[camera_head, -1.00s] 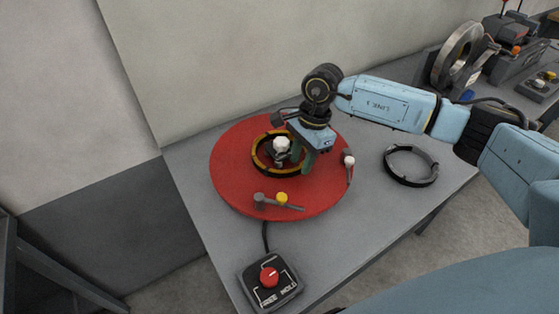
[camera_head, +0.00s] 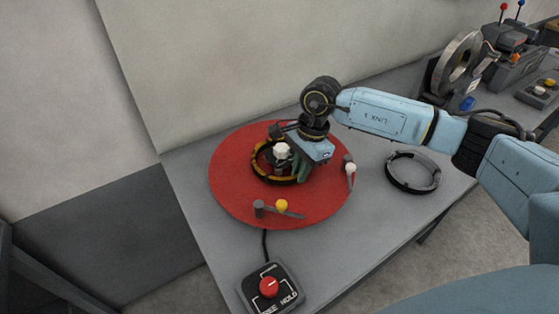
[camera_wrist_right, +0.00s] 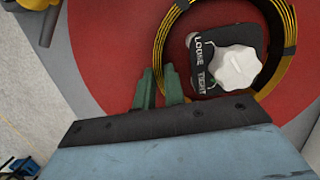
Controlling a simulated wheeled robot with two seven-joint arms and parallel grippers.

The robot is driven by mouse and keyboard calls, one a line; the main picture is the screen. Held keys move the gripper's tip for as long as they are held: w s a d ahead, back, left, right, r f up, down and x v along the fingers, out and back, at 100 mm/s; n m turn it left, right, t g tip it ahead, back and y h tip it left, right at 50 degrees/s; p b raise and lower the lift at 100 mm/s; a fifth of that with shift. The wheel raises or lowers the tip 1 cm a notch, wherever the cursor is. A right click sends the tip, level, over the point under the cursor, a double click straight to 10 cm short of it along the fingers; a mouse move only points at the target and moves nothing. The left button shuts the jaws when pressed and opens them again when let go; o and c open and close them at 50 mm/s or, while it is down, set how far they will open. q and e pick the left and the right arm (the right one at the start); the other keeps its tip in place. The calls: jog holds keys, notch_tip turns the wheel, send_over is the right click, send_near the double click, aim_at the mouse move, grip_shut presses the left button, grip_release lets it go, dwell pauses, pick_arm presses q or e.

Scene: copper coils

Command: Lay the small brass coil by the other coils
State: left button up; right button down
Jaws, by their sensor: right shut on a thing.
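A ring-shaped coil with gold and black bands (camera_head: 262,173) lies on the red round plate (camera_head: 232,195), around a central clamp with a white knob (camera_head: 281,150). It also shows in the right wrist view (camera_wrist_right: 287,35), where the clamp (camera_wrist_right: 237,68) reads LOOSE and TIGHT. My right gripper (camera_head: 302,172) reaches down at the coil's right side; its green fingers are close together on the coil rim in the right wrist view (camera_wrist_right: 160,82). The fingers and body hide part of the coil. My left gripper is not in view.
A dark ring (camera_head: 413,188) lies on the grey table (camera_head: 350,225) right of the plate. A yellow-knobbed lever (camera_head: 281,205) and a white-topped post (camera_head: 349,168) stand on the plate. A switch box (camera_head: 270,287) is in front. A silver ring on a stand (camera_head: 458,62) is at the back right.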

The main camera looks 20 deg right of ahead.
jog(key=shift+r, duration=0.1)
jog(key=shift+r+p, duration=1.95)
jog(key=shift+r, duration=1.5)
